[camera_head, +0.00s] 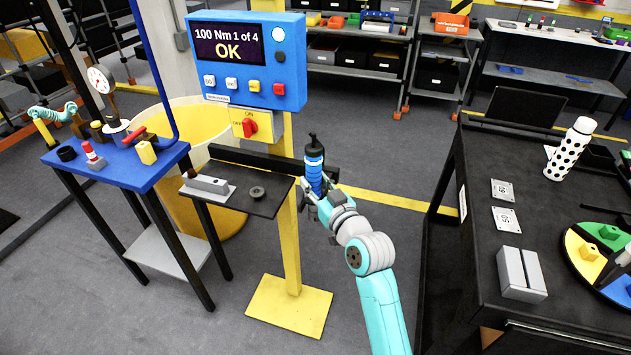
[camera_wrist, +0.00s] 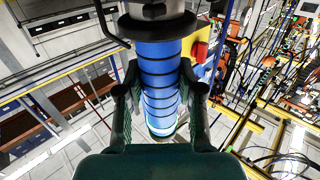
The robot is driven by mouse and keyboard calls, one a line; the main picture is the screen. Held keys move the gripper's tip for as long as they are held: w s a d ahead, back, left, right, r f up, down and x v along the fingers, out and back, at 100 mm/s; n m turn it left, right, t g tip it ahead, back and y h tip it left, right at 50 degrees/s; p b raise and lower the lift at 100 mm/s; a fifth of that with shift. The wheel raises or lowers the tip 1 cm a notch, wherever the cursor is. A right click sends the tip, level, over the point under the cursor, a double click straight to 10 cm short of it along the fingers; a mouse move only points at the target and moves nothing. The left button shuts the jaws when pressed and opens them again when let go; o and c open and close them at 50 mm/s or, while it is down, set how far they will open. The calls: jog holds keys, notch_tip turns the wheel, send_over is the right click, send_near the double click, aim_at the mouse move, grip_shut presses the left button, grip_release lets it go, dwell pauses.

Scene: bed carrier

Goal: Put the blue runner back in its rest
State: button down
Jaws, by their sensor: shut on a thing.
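The blue runner (camera_head: 315,171) is a banded blue cylinder with a black top. It stands nearly upright in my gripper (camera_head: 318,194), in front of and to the right of the yellow post. In the wrist view the two fingers close on either side of the runner (camera_wrist: 160,75), and its black collar is at the top edge. A small black shelf (camera_head: 225,197) on the post carries a round dark piece (camera_head: 257,192) with a centre mark, which may be the rest; I cannot tell. The runner is right of this shelf and apart from the round piece.
A blue panel (camera_head: 247,92) reading "100 Nm 1 of 4 OK" tops the yellow post (camera_head: 291,240). A grey block (camera_head: 207,186) lies on the shelf's left. A blue table (camera_head: 118,165) stands left, a dark workbench (camera_head: 482,185) right.

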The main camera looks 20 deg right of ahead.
jog(key=shift+f, duration=0.2)
jog(key=c, duration=0.7)
grip_release()
jog(key=shift+o, duration=0.2)
jog(key=shift+f, duration=0.2)
jog(key=s+d, duration=0.2)
jog(key=s, duration=1)
jog(key=shift+r, duration=0.15)
jog(key=s+f+m+g+h, duration=0.1)
jog(key=s+f, duration=0.5)
jog(key=s, duration=0.3)
jog(key=s+f+m+g+h, duration=0.1)
jog(key=s+f+m+h, duration=0.1)
jog(key=s+f, duration=0.65)
jog(key=s+a+r, duration=0.1)
jog(key=s, duration=1)
jog(key=s+a+r+n+g, duration=0.1)
jog(key=s+r, duration=0.1)
jog(key=s, duration=1)
jog(key=shift+s, duration=0.2)
